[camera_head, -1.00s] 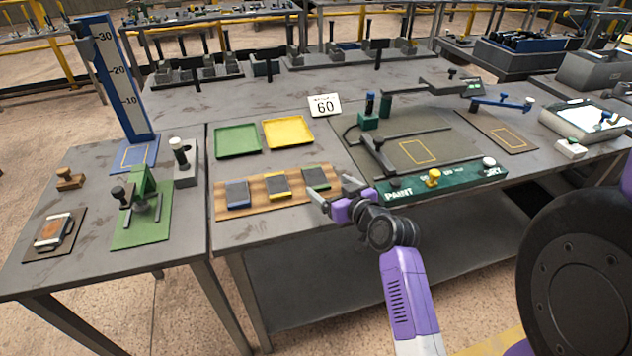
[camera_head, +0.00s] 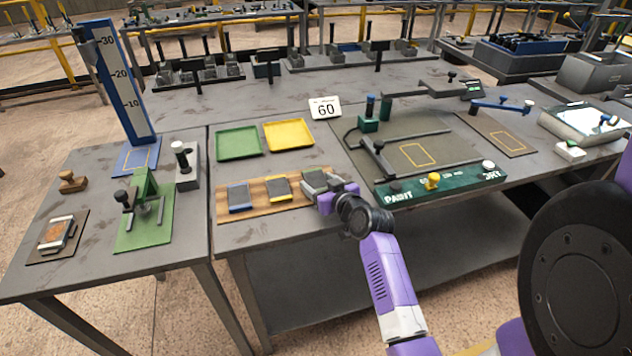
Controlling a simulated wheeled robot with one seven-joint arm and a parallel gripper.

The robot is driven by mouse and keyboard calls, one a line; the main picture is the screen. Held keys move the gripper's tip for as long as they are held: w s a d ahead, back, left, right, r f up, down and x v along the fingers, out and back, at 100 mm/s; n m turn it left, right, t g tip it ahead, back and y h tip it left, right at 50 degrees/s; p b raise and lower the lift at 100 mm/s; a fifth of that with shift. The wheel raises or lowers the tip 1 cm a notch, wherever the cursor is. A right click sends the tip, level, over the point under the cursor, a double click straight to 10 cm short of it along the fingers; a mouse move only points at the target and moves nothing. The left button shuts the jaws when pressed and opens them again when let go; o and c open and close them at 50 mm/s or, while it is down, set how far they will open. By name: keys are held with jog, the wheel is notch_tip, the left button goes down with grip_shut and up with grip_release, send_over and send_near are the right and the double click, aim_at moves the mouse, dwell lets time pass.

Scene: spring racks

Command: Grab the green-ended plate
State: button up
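The green-ended plate (camera_head: 314,178) is a dark grey slab at the right end of a wooden board. Its green end, visible earlier, is now mostly hidden. My gripper (camera_head: 319,184) is at this plate, with its fingers reaching over or beside the plate's near part. The view is too small to show whether the fingers are clear of the plate or pressing on it. A blue-ended plate (camera_head: 239,197) and a yellow-ended plate (camera_head: 277,188) lie to the left on the same board.
The wooden board (camera_head: 258,206) lies near the table's front edge. Behind it are a green tray (camera_head: 238,142), a yellow tray (camera_head: 288,134) and a "60" sign (camera_head: 325,108). A green paint/dry panel (camera_head: 440,184) with knobs stands to the right.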

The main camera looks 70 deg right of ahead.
grip_shut()
jog(key=shift+r, duration=0.1)
jog(key=shift+r, duration=0.1)
